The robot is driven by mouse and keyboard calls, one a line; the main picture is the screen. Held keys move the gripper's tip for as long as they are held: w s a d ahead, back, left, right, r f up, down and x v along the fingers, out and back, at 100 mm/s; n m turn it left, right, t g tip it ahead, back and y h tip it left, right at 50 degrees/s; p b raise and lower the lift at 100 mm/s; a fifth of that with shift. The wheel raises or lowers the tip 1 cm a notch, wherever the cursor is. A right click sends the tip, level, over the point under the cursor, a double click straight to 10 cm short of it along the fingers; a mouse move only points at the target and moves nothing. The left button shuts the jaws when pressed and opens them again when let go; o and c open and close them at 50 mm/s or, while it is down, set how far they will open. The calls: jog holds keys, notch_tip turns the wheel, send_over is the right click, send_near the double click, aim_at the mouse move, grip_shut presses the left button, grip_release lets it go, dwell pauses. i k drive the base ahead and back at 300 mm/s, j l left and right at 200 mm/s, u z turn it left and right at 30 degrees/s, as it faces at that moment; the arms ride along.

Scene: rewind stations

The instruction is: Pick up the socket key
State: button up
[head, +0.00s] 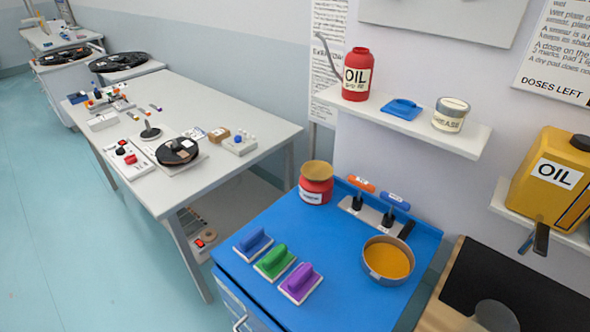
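I cannot pick out the socket key for certain. Two upright tools, one with an orange handle (361,184) and one with a blue handle (397,200), stand in a pale holder (372,214) at the back of the blue-topped cabinet (345,285). Their lower ends are dark, and their tip shapes are too small to tell. Several small items also lie on the long white table (215,105), too small to name surely. My gripper is not in view.
The blue top also bears a red jar (316,190), a pan of amber liquid (388,262) and blue (254,242), green (275,260) and purple (301,281) handled pads. A wall shelf (400,118) overhangs behind. The teal floor (60,220) at left is clear.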

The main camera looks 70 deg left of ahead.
aim_at(359, 182)
jog(key=u, duration=1.35)
